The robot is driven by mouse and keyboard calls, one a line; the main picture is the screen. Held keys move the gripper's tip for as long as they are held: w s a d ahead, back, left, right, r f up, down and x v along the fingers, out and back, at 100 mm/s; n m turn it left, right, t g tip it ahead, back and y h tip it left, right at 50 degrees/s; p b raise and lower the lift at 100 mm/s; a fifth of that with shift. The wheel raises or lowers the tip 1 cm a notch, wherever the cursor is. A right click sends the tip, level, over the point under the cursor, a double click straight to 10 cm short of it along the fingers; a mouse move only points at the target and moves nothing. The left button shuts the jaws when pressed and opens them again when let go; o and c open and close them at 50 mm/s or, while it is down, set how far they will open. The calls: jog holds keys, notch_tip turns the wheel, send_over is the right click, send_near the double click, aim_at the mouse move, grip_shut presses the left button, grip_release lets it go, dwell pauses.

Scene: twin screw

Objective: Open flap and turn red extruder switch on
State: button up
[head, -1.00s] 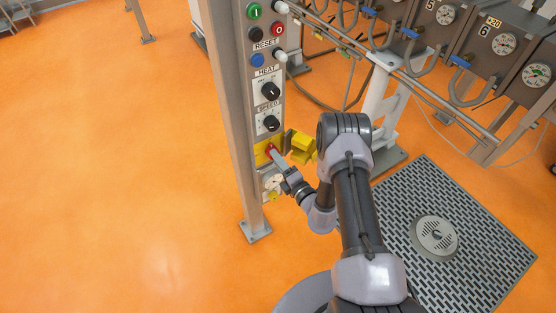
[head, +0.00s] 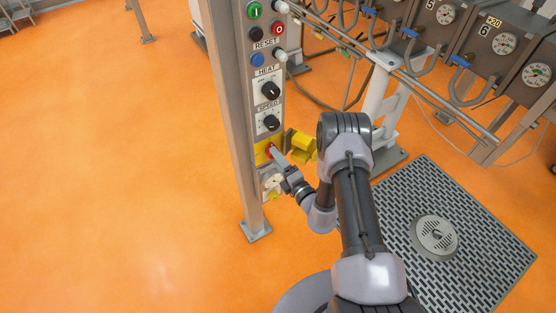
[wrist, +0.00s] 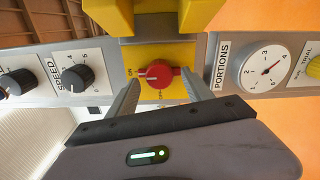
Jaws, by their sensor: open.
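The red extruder switch (wrist: 159,73) sits on a yellow plate (wrist: 187,53) on the grey control panel; it also shows in the head view (head: 270,150). In the wrist view its pale pointer mark lies sideways, toward a label on the left that seems to read ON. The yellow flap (head: 302,146) stands swung open to the right of the plate; in the wrist view it is at the top (wrist: 150,15). My gripper (wrist: 162,90) is open, with one finger on each side of the red switch. I cannot tell whether the fingers touch it.
The SPEED knob (head: 271,123) and HEAT knob (head: 271,91) are above the yellow plate. The PORTIONS dial (wrist: 264,66) is beside it in the wrist view. A grey post (head: 237,130) stands left of the panel. Pipes and gauges (head: 503,44) fill the upper right.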

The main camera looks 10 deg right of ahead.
jog(key=p+v, duration=0.4)
jog(key=v, duration=1.3)
jog(key=shift+s+p, duration=0.2)
jog(key=shift+p, duration=0.1)
